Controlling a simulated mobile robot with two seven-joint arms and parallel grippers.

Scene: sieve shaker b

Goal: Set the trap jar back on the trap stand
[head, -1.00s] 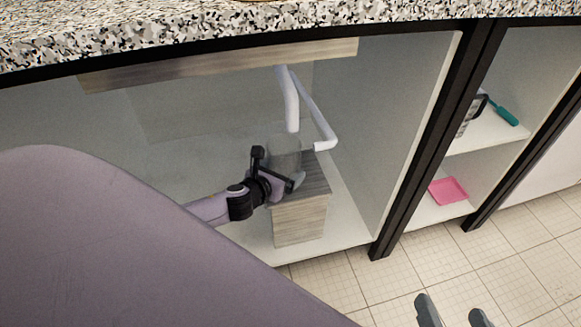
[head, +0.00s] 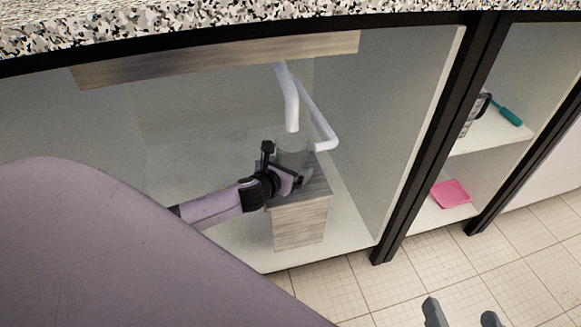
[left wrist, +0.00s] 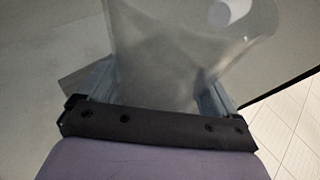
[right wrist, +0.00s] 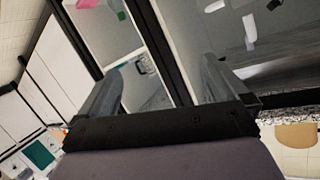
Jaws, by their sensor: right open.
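The clear trap jar (head: 293,152) is in the open cabinet, below the white drain pipe (head: 287,100). My left gripper (head: 284,178) is shut on it from the left. In the left wrist view the jar (left wrist: 180,60) fills the space between the two fingers, its wide mouth toward the top. The trap stand (head: 300,222) is a grey wood-grain block on the cabinet floor. The jar is over its top; I cannot tell whether its base touches, as the gripper hides part of it. My right gripper (head: 461,313) is open and empty, low over the tiled floor.
The white pipe's side branch (head: 325,142) runs close to the jar's right. A wood-grain panel (head: 220,60) and speckled countertop (head: 200,35) are above. A black post (head: 430,150) separates the right-hand shelves, which hold a pink tray (head: 450,193) and a teal-handled tool (head: 508,115).

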